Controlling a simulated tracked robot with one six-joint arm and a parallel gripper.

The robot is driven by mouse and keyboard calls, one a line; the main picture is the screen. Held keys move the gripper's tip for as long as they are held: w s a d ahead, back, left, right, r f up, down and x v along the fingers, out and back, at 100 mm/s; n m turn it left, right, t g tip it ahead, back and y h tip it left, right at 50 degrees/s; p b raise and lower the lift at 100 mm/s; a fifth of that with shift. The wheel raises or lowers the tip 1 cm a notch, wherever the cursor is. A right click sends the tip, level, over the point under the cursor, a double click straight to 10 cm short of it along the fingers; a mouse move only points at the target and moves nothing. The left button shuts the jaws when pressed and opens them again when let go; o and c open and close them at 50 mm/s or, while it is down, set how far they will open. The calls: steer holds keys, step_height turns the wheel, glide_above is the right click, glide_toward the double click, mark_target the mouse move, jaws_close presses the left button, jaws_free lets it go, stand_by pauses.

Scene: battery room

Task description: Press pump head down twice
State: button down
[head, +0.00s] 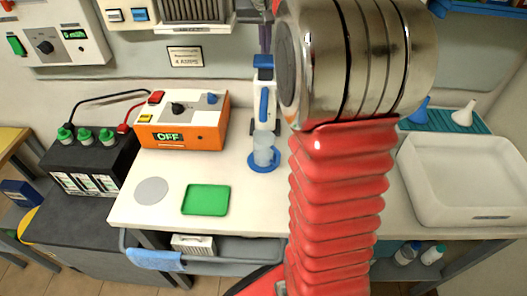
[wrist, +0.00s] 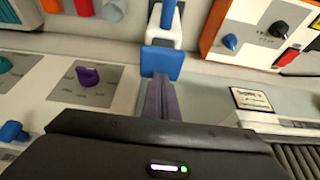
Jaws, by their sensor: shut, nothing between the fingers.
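A white dispenser (head: 259,88) stands at the back of the white counter, with a blue block on top as its pump head (head: 263,61) and a blue lever-like part (head: 264,104) on its front. A clear cup (head: 263,150) stands below it on a blue round base (head: 263,166). My gripper (head: 265,49) is shut and empty, its dark purple fingers pointing down just above the pump head. In the wrist view the shut fingertips (wrist: 158,80) meet the edge of the blue pump head (wrist: 161,62); I cannot tell whether they touch.
An orange charger (head: 183,136) reading OFF stands left of the dispenser, beside a black battery (head: 88,160). A green tray (head: 206,199) and grey disc (head: 152,190) lie in front. A white basin (head: 464,215) is at the right. My red arm hides the counter's middle.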

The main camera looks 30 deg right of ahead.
step_height(320, 180, up, 6)
stand_by(1.0)
stand_by(0.4)
steer(key=s+a+f+n+t+y, duration=0.1)
steer(key=s+a+f+n, duration=0.1)
steer(key=s+a, duration=0.55)
steer(key=s+a+f+n, duration=0.2)
steer(key=s+a, duration=0.3)
steer(key=a, duration=0.5)
steer(key=s+a+f+n+y, duration=0.1)
steer(key=s+a+f, duration=0.4)
steer(key=s+f, duration=0.1)
steer(key=s+a+f+n+t, duration=0.1)
steer(key=s+a+f+n, duration=0.1)
steer(key=s+a+f, duration=0.3)
steer(key=s+f, duration=0.1)
steer(key=s, duration=0.3)
steer(key=shift+a+y, duration=0.25)
steer(key=shift+y, duration=0.15)
